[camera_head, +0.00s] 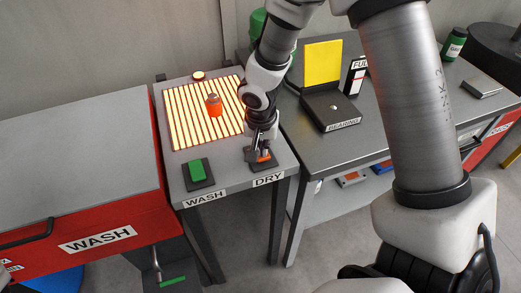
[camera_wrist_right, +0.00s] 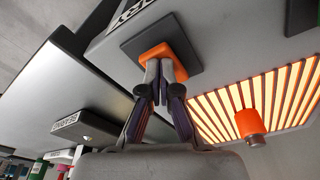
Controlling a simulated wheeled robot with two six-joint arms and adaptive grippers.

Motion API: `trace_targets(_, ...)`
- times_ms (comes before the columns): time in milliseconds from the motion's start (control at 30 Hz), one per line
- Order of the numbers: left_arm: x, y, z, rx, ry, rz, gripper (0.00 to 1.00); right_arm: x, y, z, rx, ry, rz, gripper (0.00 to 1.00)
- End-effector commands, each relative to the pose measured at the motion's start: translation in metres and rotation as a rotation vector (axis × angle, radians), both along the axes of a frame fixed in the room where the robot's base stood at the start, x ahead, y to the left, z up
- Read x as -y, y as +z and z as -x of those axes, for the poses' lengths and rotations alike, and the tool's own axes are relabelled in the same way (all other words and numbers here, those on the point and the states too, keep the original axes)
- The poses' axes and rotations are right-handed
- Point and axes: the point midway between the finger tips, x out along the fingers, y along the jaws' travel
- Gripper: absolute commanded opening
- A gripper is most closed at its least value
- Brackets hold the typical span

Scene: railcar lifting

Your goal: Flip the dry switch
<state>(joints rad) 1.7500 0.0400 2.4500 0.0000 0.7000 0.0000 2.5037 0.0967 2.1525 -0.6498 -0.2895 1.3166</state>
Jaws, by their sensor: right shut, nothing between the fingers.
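The dry switch (camera_head: 265,157) is an orange rocker on a dark square base, behind the DRY label (camera_head: 268,180) at the table's front edge. My right gripper (camera_head: 262,152) is shut and empty, with its fingertips at the orange rocker and partly covering it. In the right wrist view the closed fingertips (camera_wrist_right: 160,68) overlap the near edge of the orange switch (camera_wrist_right: 160,54); whether they press on it I cannot tell. The heating grid (camera_head: 180,125) behind glows, with an orange part with a grey top (camera_head: 214,105) standing on it. My left gripper is not in view.
A green switch (camera_head: 197,170) on a dark base sits to the left, by the WASH label (camera_head: 205,199). The red wash cabinet (camera_head: 110,215) stands farther left. A bearing stand (camera_head: 330,110) with a yellow panel is on the bench to the right.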

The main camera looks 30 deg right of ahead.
Motion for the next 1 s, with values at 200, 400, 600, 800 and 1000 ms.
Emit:
trace_targets(200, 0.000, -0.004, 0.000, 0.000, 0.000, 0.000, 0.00, 0.000, -0.004, 0.000, 0.000, 0.000, 0.000, 0.00)
trace_targets(400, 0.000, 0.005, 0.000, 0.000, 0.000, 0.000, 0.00, 0.000, 0.007, 0.000, 0.001, 0.000, 0.000, 0.00)
trace_targets(600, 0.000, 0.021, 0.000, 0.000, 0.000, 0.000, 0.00, 0.000, 0.028, 0.000, 0.001, 0.000, 0.000, 0.00)
trace_targets(800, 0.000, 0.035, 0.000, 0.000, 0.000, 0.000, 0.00, 0.000, 0.047, 0.000, 0.000, 0.000, 0.000, 0.00)
trace_targets(1000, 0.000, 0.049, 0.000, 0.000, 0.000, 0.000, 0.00, 0.000, 0.066, 0.000, 0.001, 0.000, 0.000, 0.00)
